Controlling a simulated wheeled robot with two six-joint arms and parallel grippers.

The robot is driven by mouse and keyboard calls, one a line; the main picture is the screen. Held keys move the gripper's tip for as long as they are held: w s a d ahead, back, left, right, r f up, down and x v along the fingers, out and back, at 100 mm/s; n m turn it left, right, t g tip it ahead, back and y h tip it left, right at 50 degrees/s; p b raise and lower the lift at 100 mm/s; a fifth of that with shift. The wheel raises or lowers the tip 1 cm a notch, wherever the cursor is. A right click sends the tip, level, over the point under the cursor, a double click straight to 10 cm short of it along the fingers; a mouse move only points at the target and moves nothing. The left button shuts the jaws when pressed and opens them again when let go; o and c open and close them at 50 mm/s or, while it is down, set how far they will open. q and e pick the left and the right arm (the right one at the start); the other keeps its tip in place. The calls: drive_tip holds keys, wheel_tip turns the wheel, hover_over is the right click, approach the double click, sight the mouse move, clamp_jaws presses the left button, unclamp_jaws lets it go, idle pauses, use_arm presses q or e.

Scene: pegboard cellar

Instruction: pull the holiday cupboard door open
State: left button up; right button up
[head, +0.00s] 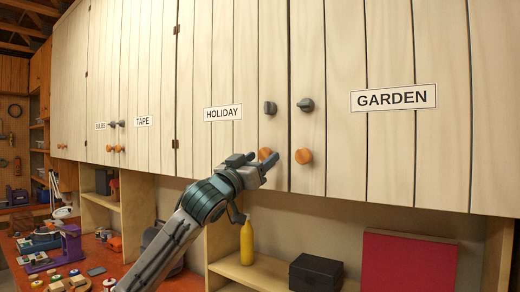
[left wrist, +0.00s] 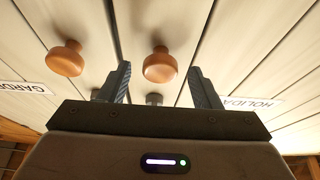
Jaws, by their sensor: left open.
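The holiday cupboard door (head: 223,75) is pale planked wood, shut flush with its neighbours and labelled HOLIDAY (head: 223,113). Its round orange-brown knob (head: 264,154) sits low near its right edge, partly behind my left gripper (head: 266,166). A dark grey turn-piece (head: 270,108) sits above the knob. In the left wrist view, the holiday knob (left wrist: 160,65) lies between the two spread fingers of my left gripper (left wrist: 160,72); I see a gap on both sides. Whether the fingertips reach past the knob is hard to tell. My right gripper is not in view.
The GARDEN door (head: 393,50) is shut to the right; its matching knob (head: 304,156) is close beside my gripper. Below are a yellow bottle (head: 247,243), a black box (head: 316,272) and a red panel (head: 408,262). A cluttered red-brown bench is lower left.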

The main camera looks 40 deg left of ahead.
use_arm(q)
drive_tip(key=shift+w+r, duration=0.1)
drive_tip(key=shift+w, duration=0.15)
drive_tip(key=shift+c, duration=0.4)
drive_tip(key=shift+s, duration=0.1)
clamp_jaws()
